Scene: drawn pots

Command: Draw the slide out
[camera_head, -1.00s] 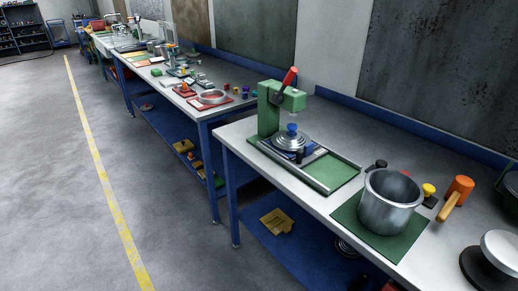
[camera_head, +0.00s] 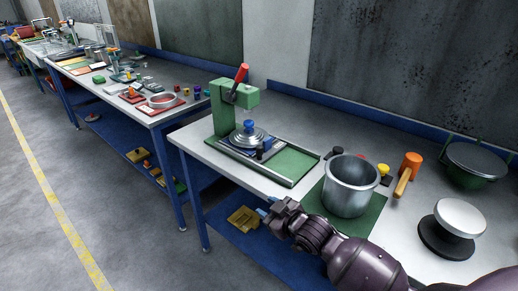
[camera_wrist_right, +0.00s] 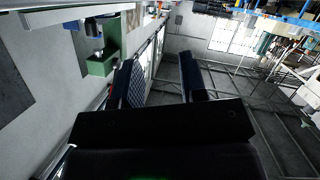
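The green press (camera_head: 222,105) with a red-handled lever (camera_head: 241,75) stands on the near bench. Under its head is the slide (camera_head: 233,144), a blue plate at the left end of a railed track (camera_head: 294,163) with a green bed. A round metal lid with a blue knob (camera_head: 249,127) sits on the slide, and a black knob (camera_head: 260,150) stands at its front right. My right gripper (camera_head: 264,212) is in front of the bench edge, apart from the slide. In the right wrist view its two fingers (camera_wrist_right: 161,82) are spread with nothing between them. My left gripper is not in view.
Right of the track, a metal pot (camera_head: 350,187) stands on a green mat (camera_head: 312,200). Beyond are an orange mallet (camera_head: 411,161), a white-topped round piece (camera_head: 460,216) and a dark green pan (camera_head: 475,160). A lower blue shelf (camera_head: 222,212) lies beneath the bench.

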